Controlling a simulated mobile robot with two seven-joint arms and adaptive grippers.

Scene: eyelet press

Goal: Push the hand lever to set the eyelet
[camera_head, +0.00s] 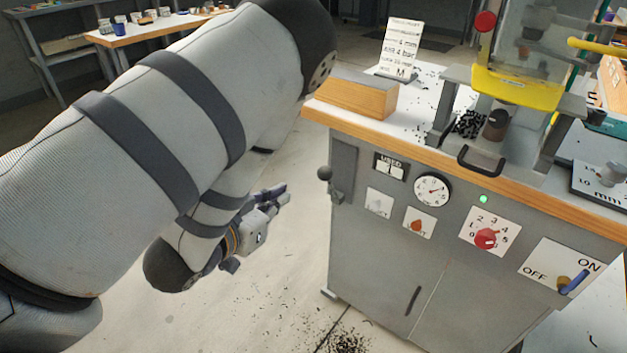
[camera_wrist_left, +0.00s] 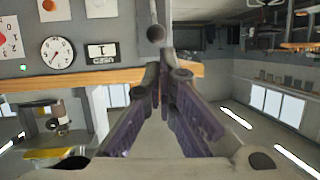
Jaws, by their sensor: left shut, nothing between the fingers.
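The hand lever shows as a dark ball knob (camera_head: 324,173) on the left side of the grey press cabinet (camera_head: 375,265), beside a dark upright plate. In the left wrist view, which looks upside down, the ball knob (camera_wrist_left: 156,33) sits just beyond the fingertips. My left gripper (camera_head: 284,190) is shut and empty, left of the knob and a little lower in the head view, apart from it. Its two purple fingers meet at the tips (camera_wrist_left: 162,72) in the wrist view. The eyelet press (camera_head: 520,85) stands on the cabinet behind a yellow-edged clear guard. My right gripper is not in view.
The cabinet front carries a pressure gauge (camera_head: 432,189), a green lamp (camera_head: 483,198), a red dial (camera_head: 485,238) and a blue-handled ON/OFF switch (camera_head: 573,282). A wooden block (camera_head: 350,95) and a sign card (camera_head: 402,48) stand on top. The floor left of the cabinet is open.

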